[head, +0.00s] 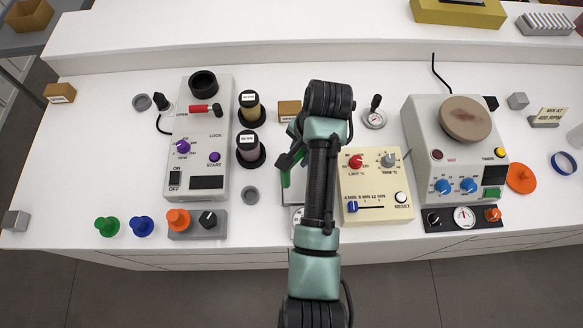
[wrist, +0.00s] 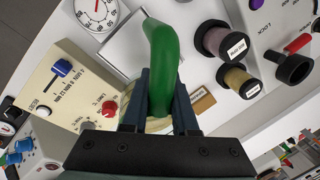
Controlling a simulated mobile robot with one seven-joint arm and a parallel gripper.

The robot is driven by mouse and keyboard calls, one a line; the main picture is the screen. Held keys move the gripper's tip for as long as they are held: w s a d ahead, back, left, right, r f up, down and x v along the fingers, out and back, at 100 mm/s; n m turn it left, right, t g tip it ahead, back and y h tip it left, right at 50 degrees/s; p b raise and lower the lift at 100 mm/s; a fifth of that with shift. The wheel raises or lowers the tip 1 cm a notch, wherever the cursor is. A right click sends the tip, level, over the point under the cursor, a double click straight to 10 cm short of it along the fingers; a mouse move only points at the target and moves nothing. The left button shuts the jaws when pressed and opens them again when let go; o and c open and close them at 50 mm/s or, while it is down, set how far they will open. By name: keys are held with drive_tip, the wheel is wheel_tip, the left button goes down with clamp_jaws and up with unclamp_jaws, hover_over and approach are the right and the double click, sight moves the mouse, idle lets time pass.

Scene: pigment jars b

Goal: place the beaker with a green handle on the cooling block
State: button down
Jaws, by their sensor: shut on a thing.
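My gripper (wrist: 158,105) is shut on the green handle (wrist: 163,60) of the beaker, which lies between the two dark fingers in the wrist view. In the head view my gripper (head: 291,158) is left of my forearm, and a bit of the green handle (head: 286,178) shows below it. The beaker's body is mostly hidden; a pale rounded part shows behind the fingers in the wrist view. A flat silver-grey square plate (wrist: 122,45), perhaps the cooling block, lies below the handle. It is partly covered by my arm in the head view (head: 292,196).
A cream control box (head: 375,185) stands right of my arm. Two dark-capped jars (head: 250,148) and a grey device (head: 200,140) stand to the left. A stirrer-like unit with a round brown top (head: 465,118) is at the right. A dial (wrist: 97,12) sits beside the plate.

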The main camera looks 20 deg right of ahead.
drive_tip(key=shift+f+p, duration=0.45)
drive_tip(key=shift+f, duration=3.05)
drive_tip(key=shift+f, duration=0.1)
drive_tip(key=c, duration=0.7)
unclamp_jaws()
drive_tip(key=shift+f, duration=0.1)
